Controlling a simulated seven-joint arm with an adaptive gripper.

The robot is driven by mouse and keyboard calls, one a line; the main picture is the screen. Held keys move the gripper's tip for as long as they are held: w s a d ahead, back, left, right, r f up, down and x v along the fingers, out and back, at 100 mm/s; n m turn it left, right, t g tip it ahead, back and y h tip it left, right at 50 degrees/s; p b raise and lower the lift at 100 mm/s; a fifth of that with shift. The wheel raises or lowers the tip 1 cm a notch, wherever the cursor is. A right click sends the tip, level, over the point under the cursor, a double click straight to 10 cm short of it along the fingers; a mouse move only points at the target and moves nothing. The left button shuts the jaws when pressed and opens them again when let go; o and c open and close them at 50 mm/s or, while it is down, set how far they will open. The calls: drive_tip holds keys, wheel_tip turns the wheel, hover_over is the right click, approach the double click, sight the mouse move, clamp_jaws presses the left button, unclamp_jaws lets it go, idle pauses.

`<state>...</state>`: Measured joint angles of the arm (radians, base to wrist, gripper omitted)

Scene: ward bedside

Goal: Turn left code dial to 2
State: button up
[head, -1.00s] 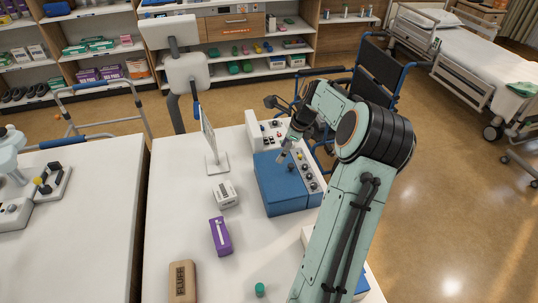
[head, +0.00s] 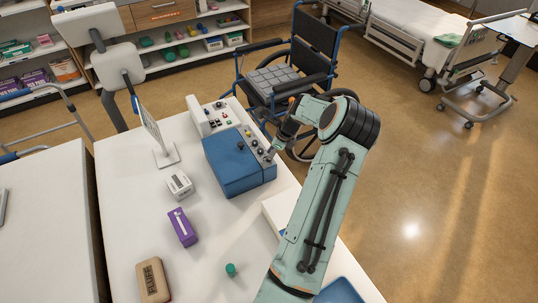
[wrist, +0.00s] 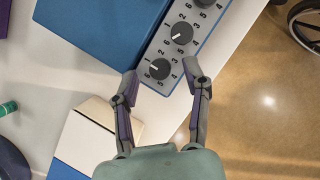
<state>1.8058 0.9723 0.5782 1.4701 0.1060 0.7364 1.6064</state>
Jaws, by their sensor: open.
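A blue box (head: 236,172) on the white table carries a grey strip with a row of black dials along its right side. In the wrist view, the nearest dial (wrist: 157,68) has a white pointer mark toward the picture's left and numbers around it. A second dial (wrist: 180,34) is farther up the strip, and a third is partly cut off at the top edge. My gripper (wrist: 161,74) is open, its fingertips either side of the nearest dial; contact cannot be told. In the head view my gripper (head: 274,151) is at the strip's near end. Which dial is the left code dial is unclear.
A white control panel (head: 215,117) stands behind the box. A small white carton (head: 179,186), a purple box (head: 182,228), a brown block (head: 153,280) and a green cap (head: 231,269) lie on the table. A wheelchair (head: 290,80) stands beyond the table.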

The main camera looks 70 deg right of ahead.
clamp_jaws()
drive_tip(key=shift+m, duration=0.3)
drive_tip(key=shift+w+a+m+h, duration=0.1)
drive_tip(key=shift+m+h, duration=0.45)
drive_tip(key=shift+m, duration=0.75)
drive_tip(key=shift+a+m+h, duration=0.1)
drive_tip(key=shift+m+h, duration=0.45)
drive_tip(key=shift+m, duration=0.75)
unclamp_jaws()
drive_tip(key=shift+g, duration=0.3)
